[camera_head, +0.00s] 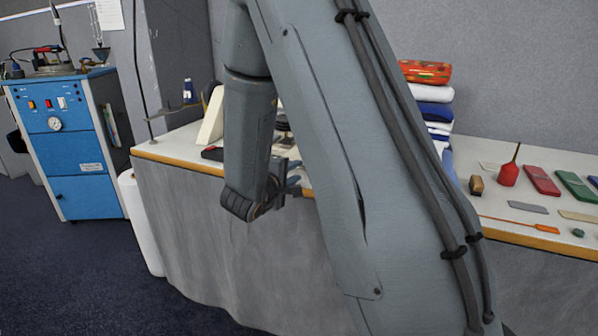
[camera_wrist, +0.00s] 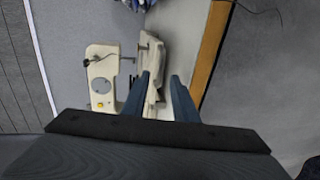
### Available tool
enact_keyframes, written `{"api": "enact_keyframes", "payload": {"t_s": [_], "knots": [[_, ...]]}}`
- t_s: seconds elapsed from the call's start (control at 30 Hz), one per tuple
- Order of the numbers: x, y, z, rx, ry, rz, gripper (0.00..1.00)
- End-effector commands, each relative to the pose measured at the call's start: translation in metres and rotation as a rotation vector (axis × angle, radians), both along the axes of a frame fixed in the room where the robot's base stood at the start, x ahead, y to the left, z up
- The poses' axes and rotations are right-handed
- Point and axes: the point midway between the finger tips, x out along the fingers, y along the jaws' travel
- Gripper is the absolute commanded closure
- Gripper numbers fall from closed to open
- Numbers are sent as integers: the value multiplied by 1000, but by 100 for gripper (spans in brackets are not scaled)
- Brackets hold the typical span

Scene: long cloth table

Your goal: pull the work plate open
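A cream-coloured machine (camera_wrist: 101,62) with a round opening and a small yellow spot lies left of my fingers in the wrist view. Beside it, a narrower cream part (camera_wrist: 153,68) reaches down next to my left finger; I cannot tell for sure whether this is the work plate. My gripper (camera_wrist: 160,85) is open, its two blue-grey fingers apart, with the lower cream part showing beside and partly between them. Contact is not clear. In the head view my gripper (camera_head: 292,184) is at the table's front edge; my arm hides most of the machine, leaving a cream panel (camera_head: 211,117) visible.
The table (camera_head: 484,198) has a wooden front edge (camera_wrist: 211,52). Folded cloths (camera_head: 433,109) are stacked behind my arm. A red oil can (camera_head: 508,172) and coloured boxes (camera_head: 575,186) lie at right. A blue cabinet (camera_head: 70,145) and white roll (camera_head: 140,222) stand left.

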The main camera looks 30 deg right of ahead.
Motion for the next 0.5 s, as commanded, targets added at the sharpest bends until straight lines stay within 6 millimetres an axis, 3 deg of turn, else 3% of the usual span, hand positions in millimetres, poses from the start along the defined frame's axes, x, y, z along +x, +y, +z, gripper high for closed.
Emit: {"api": "enact_keyframes", "payload": {"t_s": [0.2, 0.5], "knots": [[16, -21, -6, 1, 0, -1, 74], [21, -26, -7, 2, -1, 2, 74]]}}
